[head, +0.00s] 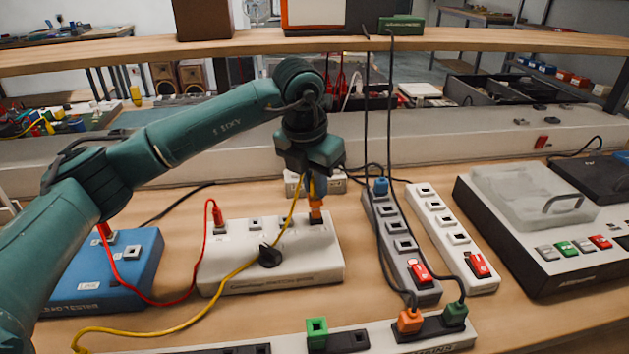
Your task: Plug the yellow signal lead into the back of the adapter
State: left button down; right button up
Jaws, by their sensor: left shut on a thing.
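The yellow signal lead (222,283) runs from the lower left across the front of a white box, probably the adapter (305,262), up to an orange plug (316,208). My left gripper (313,188) is above the box's back right corner, shut on the lead's plug end. The plug points down at a dark socket there; I cannot tell whether it is in it. The gripper hides the plug's top. The box also has a black knob (270,256) and a red plug with a red lead (217,214). My right gripper is not in view.
A blue tester (140,270) stands left. A grey power strip (412,268) and a white one (465,260) lie right, with hanging black cables. A long strip (390,348) with green and orange plugs lies in front. A small white box (297,185) is behind the gripper.

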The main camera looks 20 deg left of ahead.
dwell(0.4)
pick_arm(q)
jog(key=c, duration=1.3)
grip_release()
jog(key=d+p+v, duration=0.1)
jog(key=p+v, duration=0.3)
jog(key=v, duration=1.4)
jog(key=shift+w+a, duration=0.35)
jog(key=shift+a, duration=0.1)
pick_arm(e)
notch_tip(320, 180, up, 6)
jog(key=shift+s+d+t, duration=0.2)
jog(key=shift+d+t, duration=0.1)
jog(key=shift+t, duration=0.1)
pick_arm(q)
jog(key=shift+r, duration=0.15)
